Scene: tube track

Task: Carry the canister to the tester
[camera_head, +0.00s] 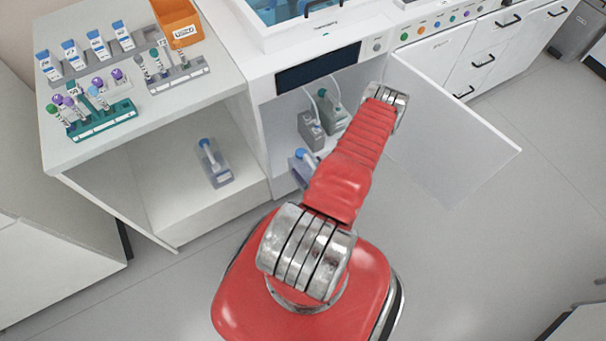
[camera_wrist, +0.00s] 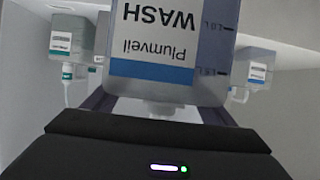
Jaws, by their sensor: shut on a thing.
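The held canister (camera_wrist: 170,45) fills the upper middle of the wrist view, with a white and blue "Plumveil WASH" label that reads upside down there. My gripper (camera_wrist: 157,108) is shut on it, one finger on each side. In the head view a blue-capped canister (camera_head: 300,164) shows beside my red arm at the tester's opening, partly covered by the arm; it appears to be the held one. The tester (camera_head: 262,97) is a white machine with a dark screen and an open lower compartment. My gripper is hidden in the head view.
Two grey canisters with tubes, one (camera_head: 311,130) left of the other (camera_head: 333,108), stand inside the tester. Its door (camera_head: 455,135) is swung open right. Another blue-capped canister (camera_head: 213,165) stands on the lower shelf left. Tube racks (camera_head: 100,122) sit on the bench above.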

